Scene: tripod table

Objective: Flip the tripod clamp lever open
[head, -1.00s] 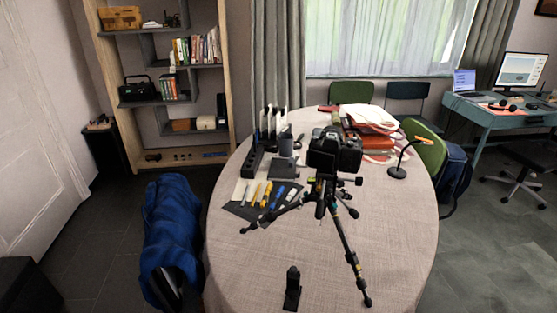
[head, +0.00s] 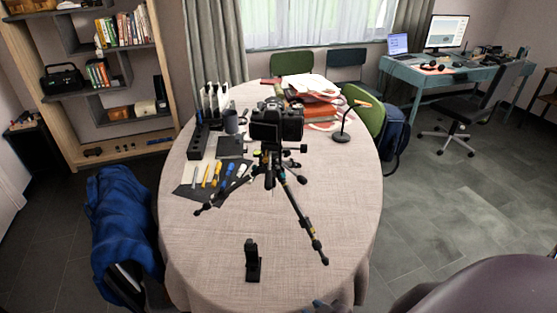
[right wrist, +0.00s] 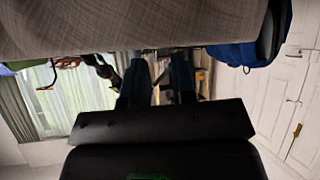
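The black tripod (head: 272,170) stands on the table with its legs spread, and one long leg reaches toward the front right. A black camera (head: 277,122) is mounted on its head. Small dark knobs and levers show around the tripod head, but I cannot tell the clamp lever or its position at this size. My right gripper (right wrist: 159,82) shows in the right wrist view with its two dark fingers apart and nothing seen between them. The table edge is near it in that view, which looks upside down. My left gripper is in no view.
The oval table (head: 200,255) is bare at the front except for a small black stand (head: 252,262). Tools on a dark mat (head: 187,190) lie left of the tripod. A desk lamp (head: 343,130) stands right. A blue-draped chair (head: 125,220) is at the left edge.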

